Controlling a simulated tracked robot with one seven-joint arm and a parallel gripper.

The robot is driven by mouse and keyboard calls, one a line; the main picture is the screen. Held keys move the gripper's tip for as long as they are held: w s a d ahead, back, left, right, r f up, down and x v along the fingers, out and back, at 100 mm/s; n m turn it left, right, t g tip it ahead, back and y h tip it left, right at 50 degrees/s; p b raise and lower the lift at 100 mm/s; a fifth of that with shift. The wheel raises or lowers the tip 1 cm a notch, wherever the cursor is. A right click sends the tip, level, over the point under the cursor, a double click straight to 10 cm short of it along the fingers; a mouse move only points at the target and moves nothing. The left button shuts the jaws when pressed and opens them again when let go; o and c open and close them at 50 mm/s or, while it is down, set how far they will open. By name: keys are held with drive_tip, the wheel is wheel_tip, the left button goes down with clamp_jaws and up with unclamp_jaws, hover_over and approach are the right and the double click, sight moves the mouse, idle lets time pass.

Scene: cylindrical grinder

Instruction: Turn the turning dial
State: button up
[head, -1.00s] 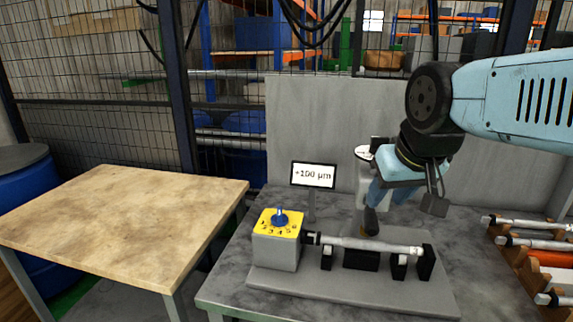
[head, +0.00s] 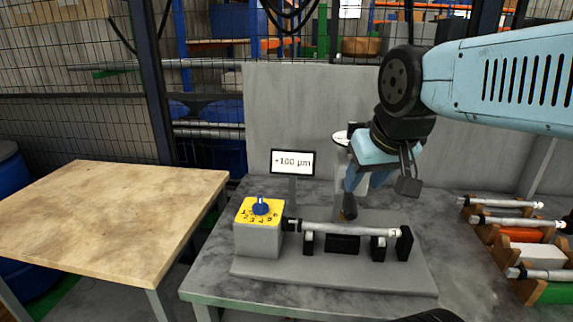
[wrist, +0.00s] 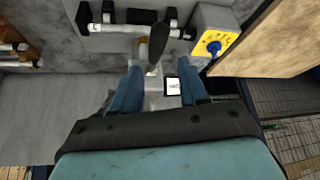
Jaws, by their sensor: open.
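The turning dial is a blue knob (head: 261,206) on the yellow numbered face of a grey box (head: 258,241). In the wrist view the blue knob (wrist: 214,47) is at the upper right. A small display (head: 293,162) behind the box reads +100 µm. A metal shaft (head: 345,230) lies on black supports to the right of the box. My gripper (head: 362,195) is above and behind the shaft, to the right of the dial and apart from it. In the wrist view its two blue fingers (wrist: 158,88) are spread with nothing held between them.
A rack with several shafts (head: 505,221) stands at the right of the grey bench. A wooden table (head: 110,220) is at the left, with a gap between it and the bench. A grey panel (head: 300,110) and mesh fence stand behind. The bench front is clear.

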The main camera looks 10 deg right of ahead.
drive_tip(key=o, duration=0.3)
drive_tip(key=shift+w+a+r, duration=0.15)
drive_tip(key=shift+w, duration=0.2)
drive_tip(key=o, duration=0.3)
drive_tip(key=w+a+n+g, duration=0.1)
drive_tip(key=w+a+n, duration=0.2)
drive_tip(key=w, duration=0.3)
drive_tip(key=shift+w+r+n+g, duration=0.3)
drive_tip(key=shift+r+n, duration=0.15)
drive_tip(key=shift+n, duration=0.35)
drive_tip(key=n+g, duration=0.4)
drive_tip(key=n, duration=0.8)
hover_over(260, 199)
wheel_tip(260, 199, down, 8)
wheel_tip(260, 199, down, 13)
drive_tip(key=shift+d+f, duration=0.1)
drive_tip(key=shift+f, duration=0.05)
drive_tip(key=shift+c, duration=0.2)
drive_tip(key=shift+w, duration=0.1)
drive_tip(key=c, duration=1)
